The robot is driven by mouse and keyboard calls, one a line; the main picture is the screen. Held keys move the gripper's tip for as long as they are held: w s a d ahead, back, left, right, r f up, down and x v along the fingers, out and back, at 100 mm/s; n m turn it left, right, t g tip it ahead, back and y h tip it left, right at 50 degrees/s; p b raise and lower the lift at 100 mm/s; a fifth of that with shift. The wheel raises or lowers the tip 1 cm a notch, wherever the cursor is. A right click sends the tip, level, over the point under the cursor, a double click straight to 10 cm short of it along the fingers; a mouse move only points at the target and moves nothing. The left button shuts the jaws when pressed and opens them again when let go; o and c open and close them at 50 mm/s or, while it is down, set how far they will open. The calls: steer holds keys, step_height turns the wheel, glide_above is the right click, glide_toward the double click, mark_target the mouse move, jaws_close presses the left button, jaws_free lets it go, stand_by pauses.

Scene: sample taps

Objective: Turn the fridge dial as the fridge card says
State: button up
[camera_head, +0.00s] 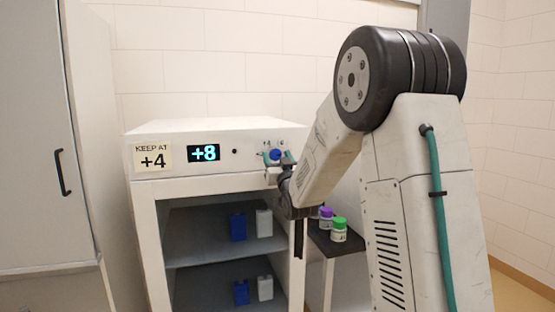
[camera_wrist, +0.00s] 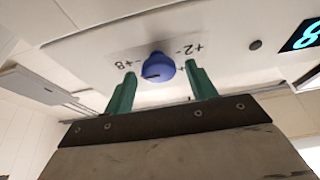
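The fridge card (camera_head: 153,158) reads "KEEP AT +4". The lit display (camera_head: 204,152) beside it reads +8. The blue fridge dial (camera_head: 275,155) is at the right of the same panel. In the wrist view the dial (camera_wrist: 160,67) has a dark mark low on its left side, and the panel around it shows "+8" at the left and "+2" at the right. My gripper (camera_head: 277,159) is at the dial. In the wrist view its green fingers (camera_wrist: 161,80) are apart, one on each side of the dial, with a gap showing at both sides.
The open-fronted fridge (camera_head: 160,240) holds blue and white containers on its shelves. A dark side stand (camera_head: 322,239) at its right bears jars with purple and green lids, close under my arm. A grey cabinet (camera_head: 40,140) stands at the left.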

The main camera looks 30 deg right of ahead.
steer(key=c, duration=0.8)
steer(key=shift+n+y, duration=0.4)
steer(key=shift+n, duration=0.2)
steer(key=n+y, duration=0.1)
steer(key=n, duration=0.2)
steer(key=n+y, duration=0.2)
steer(key=n, duration=0.2)
steer(key=shift+d, duration=0.15)
steer(key=n+y, duration=0.1)
steer(key=n, duration=0.2)
steer(key=n+g+y, duration=0.1)
steer(key=n+y, duration=0.1)
steer(key=n, duration=0.2)
steer(key=shift+s+r, duration=0.1)
steer(key=shift+r, duration=0.05)
steer(key=n+g, duration=0.1)
steer(key=n, duration=0.2)
steer(key=n+g+y, duration=0.1)
steer(key=n, duration=0.2)
steer(key=shift+d+r+n+g+y, duration=0.1)
steer(key=shift+r+n+g+y, duration=0.05)
steer(key=shift+n+g+y, duration=0.2)
steer(key=n+g, duration=0.1)
steer(key=n, duration=0.1)
steer(key=n+g+h, duration=0.1)
steer(key=n, duration=0.2)
steer(key=shift+n, duration=0.25)
